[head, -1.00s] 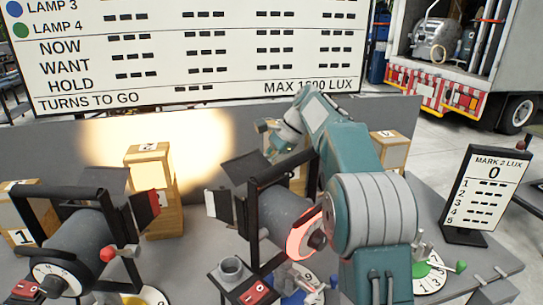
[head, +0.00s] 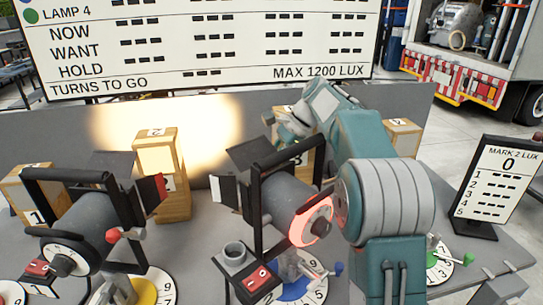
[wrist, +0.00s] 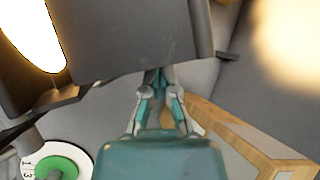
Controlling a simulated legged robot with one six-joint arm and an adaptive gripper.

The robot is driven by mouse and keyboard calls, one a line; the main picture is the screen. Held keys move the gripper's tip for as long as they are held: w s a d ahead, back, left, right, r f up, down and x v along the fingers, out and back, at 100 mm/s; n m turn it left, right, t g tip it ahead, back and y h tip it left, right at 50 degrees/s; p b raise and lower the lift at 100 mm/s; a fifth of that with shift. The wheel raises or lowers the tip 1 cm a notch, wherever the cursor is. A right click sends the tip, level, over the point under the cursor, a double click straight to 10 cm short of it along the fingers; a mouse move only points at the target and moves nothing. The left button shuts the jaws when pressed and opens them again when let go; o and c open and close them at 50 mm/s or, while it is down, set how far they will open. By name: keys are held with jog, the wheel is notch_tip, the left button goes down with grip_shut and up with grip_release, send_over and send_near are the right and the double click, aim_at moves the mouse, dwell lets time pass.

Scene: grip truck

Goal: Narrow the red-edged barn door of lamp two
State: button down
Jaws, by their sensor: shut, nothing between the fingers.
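My gripper (head: 283,125) is far to the right of that door, beyond the blue-dial lamp and partly hidden. In the wrist view my gripper (wrist: 157,80) is shut and empty, its fingertips close to a dark panel (wrist: 130,40). I cannot tell whether they touch.
The blue-dial lamp (head: 285,210), with a white-edged door (head: 224,190), stands between my arm and the left lamp. Wooden numbered blocks (head: 160,165) stand along the grey back wall (head: 90,135). A lux sign (head: 497,180) stands at the right. A green dial (wrist: 55,168) shows in the wrist view.

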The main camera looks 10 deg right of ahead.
jog(key=shift+s+a, duration=0.65)
jog(key=shift+a, duration=0.15)
jog(key=shift+w, duration=0.1)
jog(key=shift+w+a, duration=0.25)
jog(key=shift+w, duration=0.25)
jog(key=shift+r, duration=0.1)
jog(key=v, duration=0.8)
dwell(0.5)
